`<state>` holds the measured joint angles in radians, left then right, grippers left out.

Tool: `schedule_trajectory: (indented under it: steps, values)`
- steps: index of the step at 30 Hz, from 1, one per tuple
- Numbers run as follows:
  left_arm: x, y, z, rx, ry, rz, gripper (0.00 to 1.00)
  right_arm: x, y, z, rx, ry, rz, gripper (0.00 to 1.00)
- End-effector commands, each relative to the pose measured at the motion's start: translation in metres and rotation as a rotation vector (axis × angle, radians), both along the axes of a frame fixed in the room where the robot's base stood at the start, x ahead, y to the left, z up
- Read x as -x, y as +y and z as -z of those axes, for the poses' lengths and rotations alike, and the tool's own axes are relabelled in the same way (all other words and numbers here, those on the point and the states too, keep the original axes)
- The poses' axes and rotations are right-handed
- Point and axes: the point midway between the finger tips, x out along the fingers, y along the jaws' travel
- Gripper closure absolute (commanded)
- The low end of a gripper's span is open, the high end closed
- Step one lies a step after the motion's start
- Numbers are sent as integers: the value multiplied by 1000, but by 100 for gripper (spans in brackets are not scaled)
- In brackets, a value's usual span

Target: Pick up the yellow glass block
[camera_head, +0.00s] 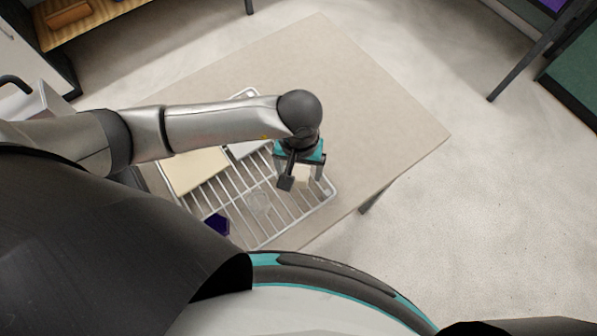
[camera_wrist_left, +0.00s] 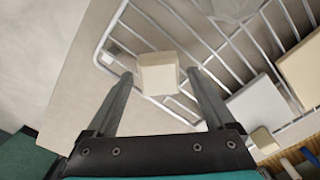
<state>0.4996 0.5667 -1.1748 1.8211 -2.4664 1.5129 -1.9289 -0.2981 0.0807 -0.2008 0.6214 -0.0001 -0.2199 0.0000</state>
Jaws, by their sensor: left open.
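A pale yellowish block (camera_wrist_left: 158,74), which looks like the yellow glass block, lies on the white wire rack (camera_head: 285,213). In the head view the block (camera_head: 302,173) shows only partly beneath my left gripper (camera_head: 304,180). My left gripper is open above the right end of the rack, pointing down. In the left wrist view the block appears between the two separated fingertips, with a gap on the left side and a smaller one on the right. I cannot tell whether the fingertips are level with it. My right gripper is not in view.
A cream slab (camera_head: 194,170), a pale grey block (camera_head: 246,148), a clear glass piece (camera_head: 258,201) and a dark purple piece (camera_head: 216,225) are at the rack. A small yellowish block (camera_wrist_left: 263,140) shows in the wrist view. The table (camera_head: 385,130) is bare toward the right.

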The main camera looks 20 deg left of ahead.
Motion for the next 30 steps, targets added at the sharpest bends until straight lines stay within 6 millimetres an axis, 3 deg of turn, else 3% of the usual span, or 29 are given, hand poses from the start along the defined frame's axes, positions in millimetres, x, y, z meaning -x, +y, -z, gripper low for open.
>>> schedule_trajectory:
  steps: [6, 30]
  values:
    - [0, 0, 0, 1, -1, 0, 12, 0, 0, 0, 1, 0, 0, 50]
    - [0, 0, 0, 1, -1, 0, 100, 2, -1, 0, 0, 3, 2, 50]
